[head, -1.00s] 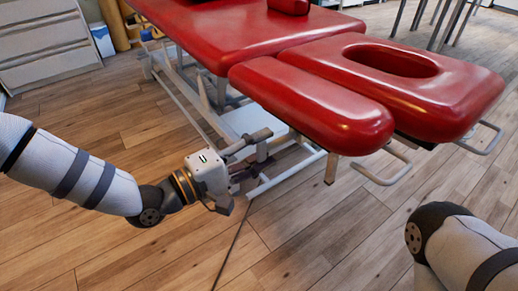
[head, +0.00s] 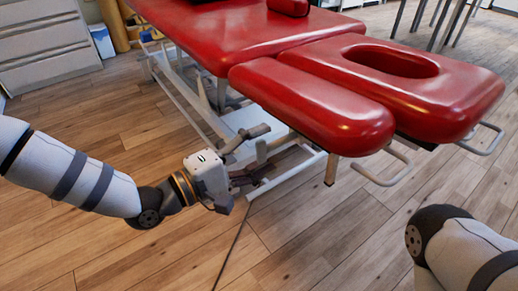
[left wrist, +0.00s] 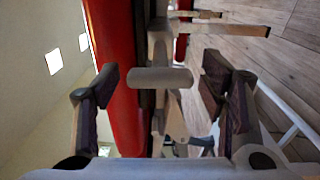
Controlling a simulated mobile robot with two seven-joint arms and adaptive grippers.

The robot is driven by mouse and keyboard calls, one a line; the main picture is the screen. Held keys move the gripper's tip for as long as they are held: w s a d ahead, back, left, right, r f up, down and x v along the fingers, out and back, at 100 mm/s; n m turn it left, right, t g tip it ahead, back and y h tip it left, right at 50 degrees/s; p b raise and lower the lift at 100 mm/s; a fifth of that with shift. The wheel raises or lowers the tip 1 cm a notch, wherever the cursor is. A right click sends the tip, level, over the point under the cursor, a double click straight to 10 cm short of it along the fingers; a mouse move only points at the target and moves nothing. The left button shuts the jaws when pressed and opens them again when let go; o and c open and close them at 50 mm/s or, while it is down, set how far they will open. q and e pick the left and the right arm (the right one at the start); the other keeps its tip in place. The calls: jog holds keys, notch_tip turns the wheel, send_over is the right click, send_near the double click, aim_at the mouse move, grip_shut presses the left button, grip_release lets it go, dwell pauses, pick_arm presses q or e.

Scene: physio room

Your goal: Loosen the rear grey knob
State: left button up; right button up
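The red treatment table (head: 310,100) has a pale metal frame under its head end. In the left wrist view a grey rounded knob (left wrist: 160,78) lies crosswise between the fingers of my left gripper (left wrist: 162,88). The fingers are apart, with a gap on each side of the knob, and do not appear to touch it.
The table's frame bars (head: 290,177) run close to my left gripper. Metal handles (head: 385,173) stick out under the headrest. A drawer cabinet (head: 45,45) stands at the far left. The wooden floor (head: 90,245) in front is clear.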

pick_arm(q)
jog(key=v, duration=1.2)
jog(key=shift+r, duration=0.1)
